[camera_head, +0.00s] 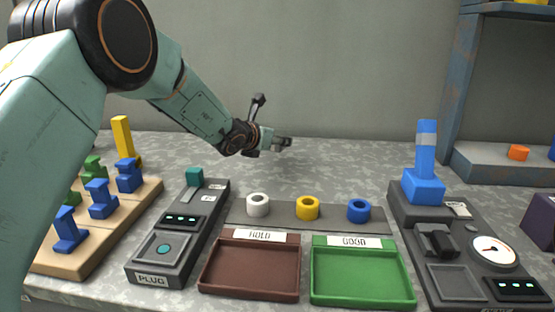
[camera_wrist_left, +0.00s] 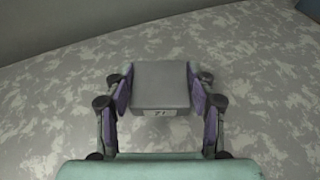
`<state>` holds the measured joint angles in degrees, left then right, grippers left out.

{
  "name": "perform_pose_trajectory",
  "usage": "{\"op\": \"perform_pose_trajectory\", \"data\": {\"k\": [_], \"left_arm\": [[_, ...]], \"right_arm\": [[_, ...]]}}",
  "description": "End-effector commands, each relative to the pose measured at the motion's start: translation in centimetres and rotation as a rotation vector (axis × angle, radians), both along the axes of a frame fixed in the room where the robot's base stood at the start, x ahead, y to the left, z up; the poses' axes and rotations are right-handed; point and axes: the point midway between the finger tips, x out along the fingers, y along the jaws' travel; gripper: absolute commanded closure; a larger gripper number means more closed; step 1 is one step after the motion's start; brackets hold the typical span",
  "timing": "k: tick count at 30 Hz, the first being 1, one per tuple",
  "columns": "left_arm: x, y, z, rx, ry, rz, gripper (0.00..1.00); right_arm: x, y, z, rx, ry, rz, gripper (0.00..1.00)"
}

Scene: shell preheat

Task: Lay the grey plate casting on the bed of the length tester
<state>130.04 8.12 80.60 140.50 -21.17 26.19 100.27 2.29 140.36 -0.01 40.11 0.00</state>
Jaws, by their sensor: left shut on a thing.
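My left gripper (camera_head: 275,141) is raised over the back of the table. In the left wrist view the left gripper (camera_wrist_left: 160,95) is shut on the grey plate casting (camera_wrist_left: 161,84), with purple finger pads on both sides. The plate has a small label with dark marks on its near edge. In the head view the plate shows only as a small grey shape at the fingertips. A dark tester with a round dial (camera_head: 493,251) stands at the right, with a square grey recess (camera_head: 455,284) and a black block (camera_head: 437,240). I cannot read its name. My right gripper is not in view.
A PLUG unit (camera_head: 152,279) stands left of a brown HOLD tray (camera_head: 250,292) and a green GOOD tray (camera_head: 360,296), both empty. White, yellow and blue rings sit behind them. A wooden board (camera_head: 85,262) with coloured pieces is at the left. The table's back middle is clear.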

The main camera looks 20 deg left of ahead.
Motion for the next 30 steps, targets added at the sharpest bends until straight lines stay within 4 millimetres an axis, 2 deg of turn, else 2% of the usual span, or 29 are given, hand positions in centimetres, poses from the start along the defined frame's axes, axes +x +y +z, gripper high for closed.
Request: {"op": "perform_pose_trajectory", "data": {"k": [6,9,22,23,30], "left_arm": [[0.2,-0.1,-3.5,-0.001,0.001,0.0,0.84],[0.3,-0.1,-4.5,0.001,-0.002,0.0,0.84],[0.3,-0.1,-4.9,0.001,-0.001,0.0,0.84],[0.3,-0.1,-4.9,0.0,0.001,0.0,0.42],[0.3,-0.1,-4.8,0.0,0.001,0.0,0.21]], "right_arm": [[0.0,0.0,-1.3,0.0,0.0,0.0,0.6],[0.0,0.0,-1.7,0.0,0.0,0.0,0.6],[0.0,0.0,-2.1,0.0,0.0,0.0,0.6],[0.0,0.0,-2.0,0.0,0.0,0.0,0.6],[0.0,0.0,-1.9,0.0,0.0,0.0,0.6]]}}
